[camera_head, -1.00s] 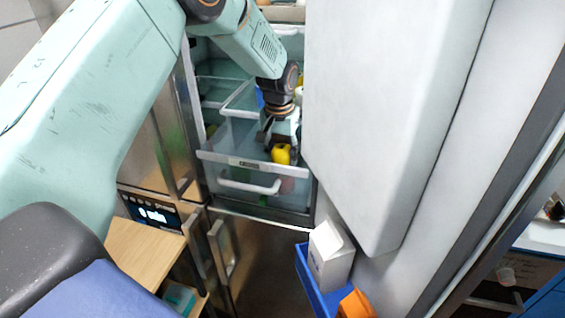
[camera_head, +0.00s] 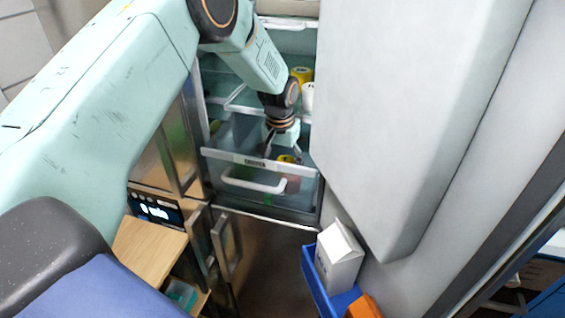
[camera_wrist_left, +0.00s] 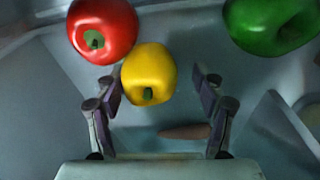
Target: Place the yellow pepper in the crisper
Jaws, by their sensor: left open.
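The crisper is the labelled clear drawer (camera_head: 256,162) pulled out at the bottom of the open fridge. My left gripper (camera_head: 283,150) reaches down into it from above. The yellow pepper (camera_head: 287,158) is inside the drawer, partly hidden behind the drawer's front rim in the head view. In the left wrist view the yellow pepper (camera_wrist_left: 149,72) lies between and a little beyond the spread fingers of my left gripper (camera_wrist_left: 158,92), with a gap to the right finger. I cannot tell whether it touches the left finger. My right gripper is not in view.
In the drawer, a red pepper (camera_wrist_left: 103,30) lies beside the yellow one and a green pepper (camera_wrist_left: 272,24) lies farther right. A brownish elongated thing (camera_wrist_left: 185,131) is near the gripper. The fridge door (camera_head: 400,110) stands open at right. A carton (camera_head: 339,256) sits in a blue door bin (camera_head: 318,285).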

